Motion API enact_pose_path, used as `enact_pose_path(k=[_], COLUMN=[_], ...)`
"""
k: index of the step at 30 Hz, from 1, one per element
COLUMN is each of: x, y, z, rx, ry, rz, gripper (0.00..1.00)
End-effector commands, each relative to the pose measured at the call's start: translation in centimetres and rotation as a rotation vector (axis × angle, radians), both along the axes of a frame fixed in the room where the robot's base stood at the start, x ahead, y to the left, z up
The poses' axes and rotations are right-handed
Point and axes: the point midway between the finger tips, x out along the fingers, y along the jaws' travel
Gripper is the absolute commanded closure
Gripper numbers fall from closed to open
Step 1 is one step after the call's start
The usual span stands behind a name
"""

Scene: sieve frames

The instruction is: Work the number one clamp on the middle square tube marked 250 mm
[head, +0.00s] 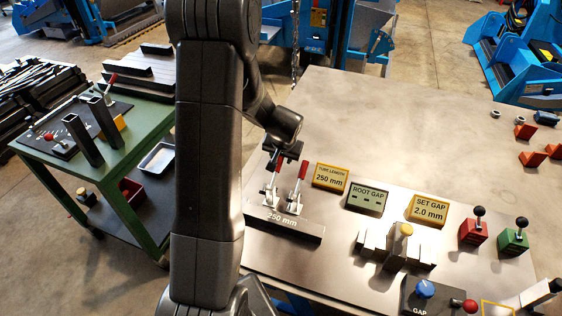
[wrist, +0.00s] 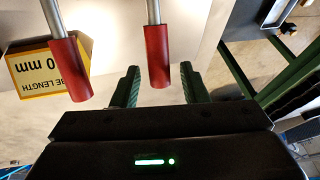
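The middle square tube (head: 303,227) marked 250 mm lies near the table's front left, in the head view. Two toggle clamps stand behind its label with red handles raised, a left handle (head: 271,162) and a right handle (head: 303,169). I cannot read a number on either clamp. My gripper (head: 284,148) is at the left handle. In the wrist view my gripper (wrist: 160,86) is open, with one red handle (wrist: 158,57) between its fingers and a visible gap on each side. The other red handle (wrist: 70,70) is outside the fingers, to the left.
A yellow tube length sign (head: 330,178) stands just right of the clamps, with a root gap display (head: 367,197) and a set gap sign (head: 428,209) further right. A green cart (head: 150,125) stands left. The table's back middle is clear.

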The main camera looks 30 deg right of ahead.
Motion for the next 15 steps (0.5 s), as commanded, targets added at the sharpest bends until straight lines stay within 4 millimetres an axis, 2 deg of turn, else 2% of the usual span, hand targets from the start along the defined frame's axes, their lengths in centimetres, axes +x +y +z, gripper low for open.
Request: enact_pose_path(k=[4,13,15], x=[0.37,0.43,0.43], y=[-0.17,-0.2,-0.2], z=[-0.93,-1.0,-1.0], rx=[0.0,-0.001,-0.001], ry=[0.0,-0.001,-0.001], rz=[0.0,0.0,0.0], gripper=[0.6,0.6,0.74])
